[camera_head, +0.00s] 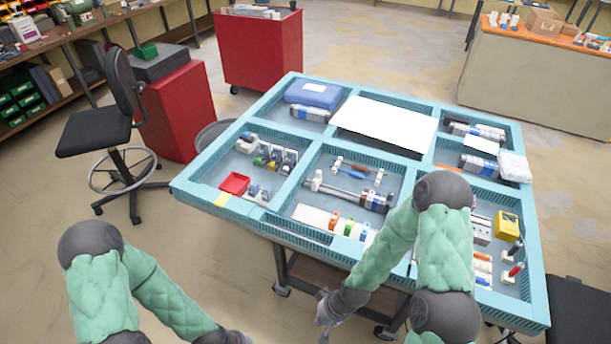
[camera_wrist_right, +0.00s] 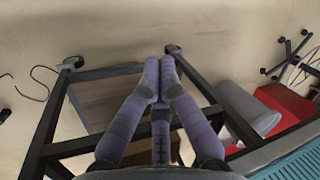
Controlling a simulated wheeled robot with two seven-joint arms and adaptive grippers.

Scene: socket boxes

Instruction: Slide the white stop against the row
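A row of small orange (camera_head: 333,220), green (camera_head: 349,227) and blue (camera_head: 364,232) blocks stands on a pale strip (camera_head: 308,214) in the front middle compartment of the blue table. A small white upright piece (camera_head: 317,181) stands behind it, at the left end of a grey rod; I cannot tell whether this is the white stop. My right gripper (camera_head: 324,307) hangs low in front of the table, away from the parts. In the right wrist view its fingertips (camera_wrist_right: 160,60) meet with nothing between them. My left arm is at the lower left, its fingers outside the picture.
The table frame (camera_head: 255,222) has raised dividers between compartments. A red tray (camera_head: 234,183) and small connectors lie to the left. A yellow box (camera_head: 507,226) stands at the right. A white sheet (camera_head: 388,121) lies at the back. My right arm crosses the right front of the table.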

